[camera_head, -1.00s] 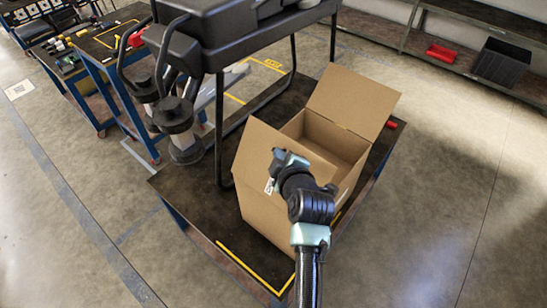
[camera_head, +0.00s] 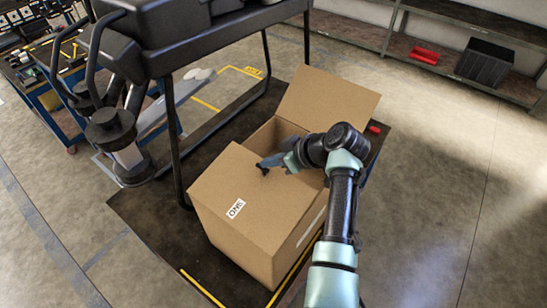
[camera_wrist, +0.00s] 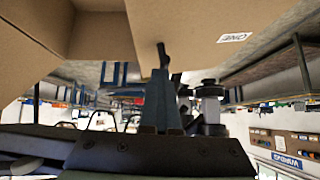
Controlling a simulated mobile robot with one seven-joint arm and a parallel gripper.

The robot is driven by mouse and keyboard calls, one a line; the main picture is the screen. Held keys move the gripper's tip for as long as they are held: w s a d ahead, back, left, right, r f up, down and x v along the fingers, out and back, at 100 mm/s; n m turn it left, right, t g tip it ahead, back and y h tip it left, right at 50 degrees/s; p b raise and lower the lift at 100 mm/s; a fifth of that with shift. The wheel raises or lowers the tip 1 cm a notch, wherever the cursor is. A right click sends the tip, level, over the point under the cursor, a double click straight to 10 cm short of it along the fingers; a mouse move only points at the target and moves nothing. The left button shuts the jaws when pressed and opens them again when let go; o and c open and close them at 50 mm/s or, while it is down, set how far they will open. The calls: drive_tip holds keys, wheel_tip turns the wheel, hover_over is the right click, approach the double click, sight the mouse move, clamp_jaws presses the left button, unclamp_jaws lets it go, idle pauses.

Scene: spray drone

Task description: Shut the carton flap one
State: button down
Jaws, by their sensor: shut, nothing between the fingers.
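The brown cardboard carton (camera_head: 300,241) stands on a dark table. Its near flap, flap one (camera_head: 212,188), carries a white "ONE" label and lies roughly level over the near part of the carton top. It also fills the upper middle of the wrist view (camera_wrist: 195,18). The opposite flap (camera_head: 328,98) stands up and leans outward, with part of the opening dark beneath it. My gripper (camera_head: 264,168) is shut and empty, its tip at the inner edge of flap one, seemingly touching its top. The dark fingertips show against the flap in the wrist view (camera_wrist: 163,58).
A black metal frame (camera_head: 176,140) carrying a dark machine stands left of the carton, close to it. A small red object (camera_head: 375,129) lies at the table's right edge. A shelf with a red tray (camera_head: 424,56) and black bin (camera_head: 485,62) is at the far right.

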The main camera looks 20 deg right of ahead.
sight(273, 174)
drive_tip(key=shift+w+d+f+b, duration=0.15)
drive_tip(key=shift+f+b, duration=0.2)
drive_tip(key=shift+f, duration=0.3)
drive_tip(key=shift+w+d+f+b, duration=0.15)
drive_tip(key=shift+f+b, duration=0.2)
drive_tip(key=shift+f, duration=0.25)
drive_tip(key=shift+f+b, duration=0.15)
drive_tip(key=shift+b, duration=0.15)
drive_tip(key=shift+d+f+b, duration=0.1)
drive_tip(key=shift+b, duration=0.2)
